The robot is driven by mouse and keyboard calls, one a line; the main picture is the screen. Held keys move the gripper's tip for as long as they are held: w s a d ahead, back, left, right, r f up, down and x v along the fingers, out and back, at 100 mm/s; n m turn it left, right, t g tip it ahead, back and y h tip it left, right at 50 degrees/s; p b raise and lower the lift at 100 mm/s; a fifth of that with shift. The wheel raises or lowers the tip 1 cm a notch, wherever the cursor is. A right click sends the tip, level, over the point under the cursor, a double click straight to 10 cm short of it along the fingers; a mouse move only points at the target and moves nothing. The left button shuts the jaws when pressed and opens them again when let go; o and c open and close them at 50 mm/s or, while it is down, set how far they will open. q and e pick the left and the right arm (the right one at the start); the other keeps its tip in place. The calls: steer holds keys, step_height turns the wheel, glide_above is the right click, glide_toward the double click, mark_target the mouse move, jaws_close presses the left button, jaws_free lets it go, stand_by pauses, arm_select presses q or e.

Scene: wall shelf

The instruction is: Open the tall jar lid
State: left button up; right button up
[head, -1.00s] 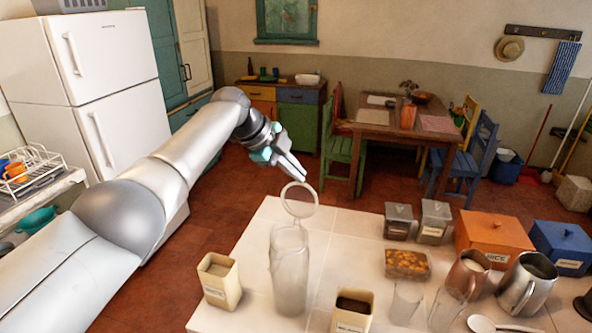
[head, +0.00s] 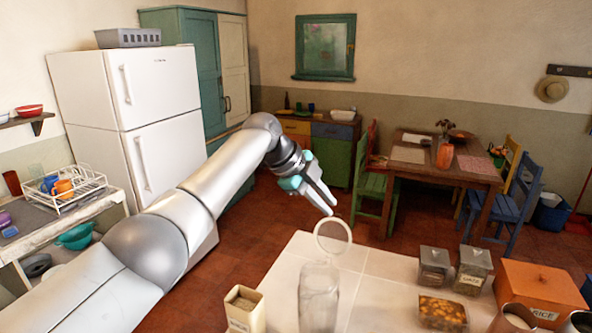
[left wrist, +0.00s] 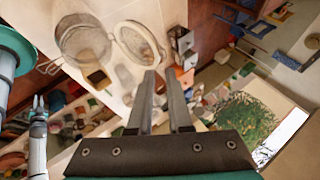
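The tall jar (head: 318,296) is clear glass and stands upright on the pale tiled table (head: 375,285). Its round, ring-rimmed lid (head: 333,236) stands tipped up at the jar's top, on the far side, leaving the mouth uncovered. My left gripper (head: 328,206) is just above and behind the lid, with its fingers pointing down to the right. In the left wrist view its two fingers (left wrist: 161,76) are apart with nothing between them. The round lid also shows there (left wrist: 138,43), beyond the fingertips. A small gripper (left wrist: 38,102), likely my right one, shows at the left of that view.
A cream canister (head: 245,308) stands left of the jar. Two grey canisters (head: 434,266) (head: 474,270), an amber-filled container (head: 443,312) and an orange box (head: 540,292) stand to the right. The tabletop between them and the jar is clear.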

arm_select(q)
steer(key=b+v, duration=0.2)
steer(key=v, duration=1.1)
